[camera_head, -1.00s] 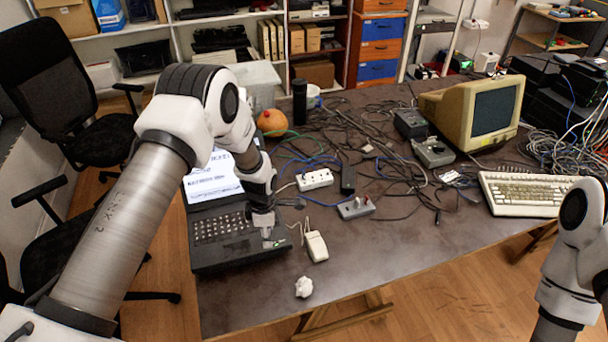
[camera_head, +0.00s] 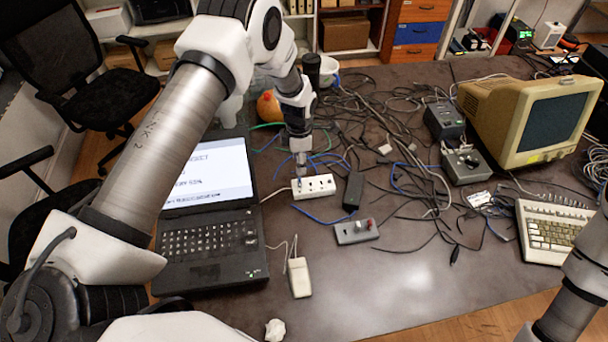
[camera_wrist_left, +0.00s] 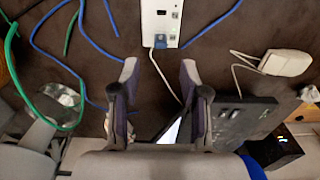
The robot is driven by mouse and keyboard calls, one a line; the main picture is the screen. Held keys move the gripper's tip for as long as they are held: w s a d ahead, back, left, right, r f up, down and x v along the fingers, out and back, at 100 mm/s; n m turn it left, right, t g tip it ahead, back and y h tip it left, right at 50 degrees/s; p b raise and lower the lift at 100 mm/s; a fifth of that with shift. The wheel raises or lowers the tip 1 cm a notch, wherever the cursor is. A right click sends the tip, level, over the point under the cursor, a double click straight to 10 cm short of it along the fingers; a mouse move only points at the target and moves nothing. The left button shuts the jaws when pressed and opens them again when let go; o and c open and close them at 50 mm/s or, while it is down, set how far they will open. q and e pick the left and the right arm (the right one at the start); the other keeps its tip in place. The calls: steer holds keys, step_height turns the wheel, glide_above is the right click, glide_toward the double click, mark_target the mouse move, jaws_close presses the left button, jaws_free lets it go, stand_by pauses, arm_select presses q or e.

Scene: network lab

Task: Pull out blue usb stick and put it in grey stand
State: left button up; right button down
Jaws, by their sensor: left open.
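The white socket block (camera_head: 318,187) lies on the dark table right of the laptop. It also shows at the top of the left wrist view (camera_wrist_left: 161,14). The blue usb stick (camera_wrist_left: 160,41) is plugged into its near end in that view. My left gripper (camera_head: 301,172) points down at the left end of the block. In the left wrist view my left gripper (camera_wrist_left: 158,72) is open and empty, its two fingers apart, with the stick just beyond and between them. The grey stand (camera_head: 350,233), with small items in it, lies right of the block and nearer. My right gripper is out of view.
The open laptop (camera_head: 210,245) is at left, with a beige mouse (camera_head: 299,278) beside it. A black adapter (camera_head: 353,190) lies close right of the block. Tangled cables spread over the table, and blue ones run near the block. The table's front is mostly clear.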

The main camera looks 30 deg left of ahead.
mark_target(300, 178)
arm_select(q)
steer(key=shift+s+r, duration=0.1)
steer(key=shift+s, duration=0.1)
steer(key=shift+f, duration=0.35)
steer(key=f+b, duration=0.3)
steer(key=f, duration=0.1)
steer(key=f+b, duration=0.3)
steer(key=f, duration=0.1)
steer(key=shift+w+f, duration=0.2)
steer(key=shift+f, duration=0.1)
steer(key=shift+r, duration=0.1)
stand_by(0.3)
jaws_close()
steer(key=shift+s, duration=0.1)
